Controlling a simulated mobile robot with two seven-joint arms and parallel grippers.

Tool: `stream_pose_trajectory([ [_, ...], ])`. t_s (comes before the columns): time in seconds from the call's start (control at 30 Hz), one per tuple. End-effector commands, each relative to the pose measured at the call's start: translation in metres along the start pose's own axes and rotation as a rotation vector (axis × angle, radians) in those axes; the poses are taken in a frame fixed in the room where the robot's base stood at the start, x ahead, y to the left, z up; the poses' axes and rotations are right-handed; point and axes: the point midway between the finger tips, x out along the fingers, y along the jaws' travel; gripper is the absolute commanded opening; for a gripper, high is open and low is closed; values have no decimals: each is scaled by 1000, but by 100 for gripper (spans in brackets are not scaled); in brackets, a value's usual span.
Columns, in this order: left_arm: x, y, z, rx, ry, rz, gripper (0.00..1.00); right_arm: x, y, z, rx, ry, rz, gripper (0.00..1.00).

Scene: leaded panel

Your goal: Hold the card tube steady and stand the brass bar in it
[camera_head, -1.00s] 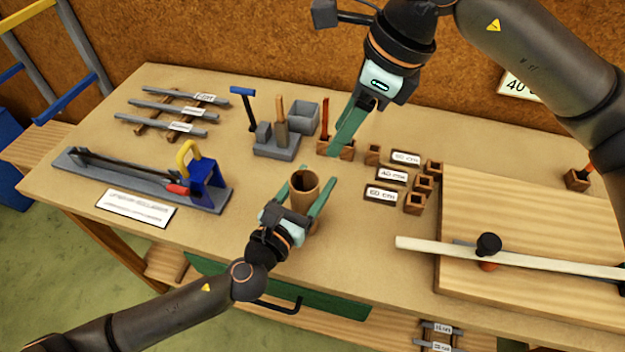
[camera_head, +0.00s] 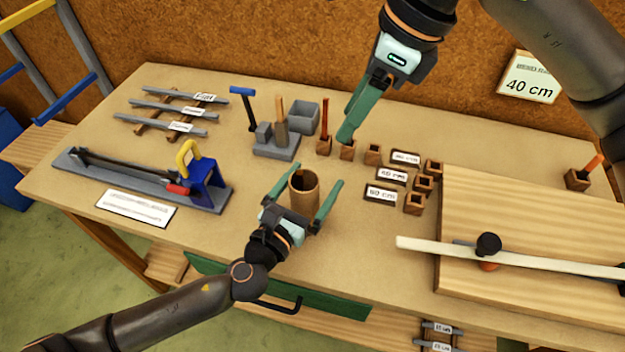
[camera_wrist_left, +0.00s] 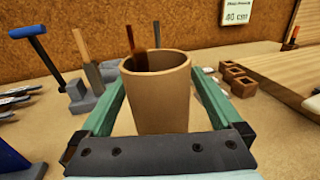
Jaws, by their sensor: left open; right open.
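The card tube (camera_head: 305,194) stands upright on the bench, open end up. It also shows large in the left wrist view (camera_wrist_left: 158,98). My left gripper (camera_head: 312,178) is open, with one green finger on each side of the tube and a gap showing at least on the right. My right gripper (camera_head: 346,136) is open, pointing down near the small wooden blocks behind the tube; its fingers overlap in this view. I see nothing in it. I cannot make out the brass bar for certain; the tube's inside is dark.
Small square-holed blocks (camera_head: 414,203) and label cards stand right of the tube. A grey tool block (camera_head: 275,146) and an orange-handled tool (camera_head: 325,127) stand behind it. A wooden board (camera_head: 530,215) with a white strip lies at right.

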Motion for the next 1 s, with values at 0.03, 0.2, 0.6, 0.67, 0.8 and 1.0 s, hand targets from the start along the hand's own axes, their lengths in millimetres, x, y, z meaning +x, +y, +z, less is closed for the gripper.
stream_pose_trajectory([
  [0.03, 0, 0, 0, 0, 0, 0, 99, 0, 0, 0, 0, 0, 0, 50],
  [0.2, -4, 0, 0, 0, 1, 0, 99, 0, 0, 0, 0, 0, 0, 50],
  [0.6, -79, 0, -1, -1, 5, 0, 99, 0, 0, 0, 0, 0, 0, 50],
  [0.67, -90, 0, -2, 0, 5, 1, 99, 0, 0, 0, 0, 0, 0, 50],
  [0.8, -109, 0, -1, 0, 3, 1, 99, 0, 0, 0, 0, 0, 0, 50],
  [1.0, -120, 0, 0, 0, 0, 0, 99, 0, 0, 0, 0, 0, 0, 50],
])
